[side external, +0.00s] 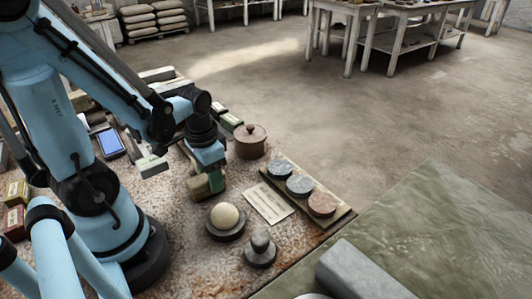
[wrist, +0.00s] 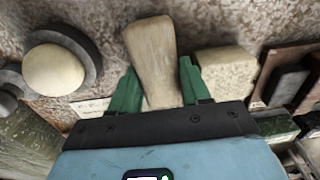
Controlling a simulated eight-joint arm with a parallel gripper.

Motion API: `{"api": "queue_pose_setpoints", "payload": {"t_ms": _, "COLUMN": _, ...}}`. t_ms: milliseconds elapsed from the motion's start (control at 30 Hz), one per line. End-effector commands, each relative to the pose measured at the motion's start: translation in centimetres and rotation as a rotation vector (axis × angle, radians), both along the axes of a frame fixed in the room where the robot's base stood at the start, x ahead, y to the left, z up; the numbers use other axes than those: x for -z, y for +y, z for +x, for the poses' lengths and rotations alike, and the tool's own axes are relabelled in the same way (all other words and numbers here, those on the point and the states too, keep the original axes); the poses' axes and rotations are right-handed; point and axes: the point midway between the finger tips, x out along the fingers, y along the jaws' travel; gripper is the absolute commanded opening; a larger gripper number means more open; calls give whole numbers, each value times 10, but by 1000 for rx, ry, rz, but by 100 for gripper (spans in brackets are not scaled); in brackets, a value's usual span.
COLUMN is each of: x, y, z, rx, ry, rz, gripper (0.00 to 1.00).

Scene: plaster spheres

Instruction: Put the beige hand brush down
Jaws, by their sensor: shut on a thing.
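The beige hand brush (wrist: 152,55) shows in the wrist view as a pale, worn, tapering piece between the green fingers of my gripper (wrist: 158,80). The fingers are shut on it, one on each side, and its wider end points away from the wrist. In the side view my gripper (side external: 212,181) points down, low over the speckled worktop (side external: 185,265). There the brush is hard to make out beside the green finger. I cannot tell whether its underside touches the worktop.
A cream sphere (side external: 225,216) on a dark round base stands close to my gripper; it also shows in the wrist view (wrist: 55,70). A beige block (wrist: 227,72) lies on the other side. A lidded brown pot (side external: 250,142), a card (side external: 268,203) and a board with discs (side external: 300,185) are nearby.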

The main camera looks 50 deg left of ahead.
Motion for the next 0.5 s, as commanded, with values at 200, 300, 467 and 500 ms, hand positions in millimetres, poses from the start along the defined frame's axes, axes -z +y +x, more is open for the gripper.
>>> {"api": "queue_pose_setpoints", "payload": {"t_ms": 200, "x": 1, "y": 0, "z": 0, "rx": 0, "ry": 0, "rz": 0, "gripper": 57}}
{"api": "queue_pose_setpoints", "payload": {"t_ms": 300, "x": 1, "y": 0, "z": 0, "rx": 0, "ry": 0, "rz": 0, "gripper": 57}}
{"api": "queue_pose_setpoints", "payload": {"t_ms": 467, "x": 0, "y": 0, "z": 0, "rx": 0, "ry": 0, "rz": 0, "gripper": 57}}
{"api": "queue_pose_setpoints", "payload": {"t_ms": 500, "x": -2, "y": 0, "z": 0, "rx": 0, "ry": 0, "rz": 0, "gripper": 57}}
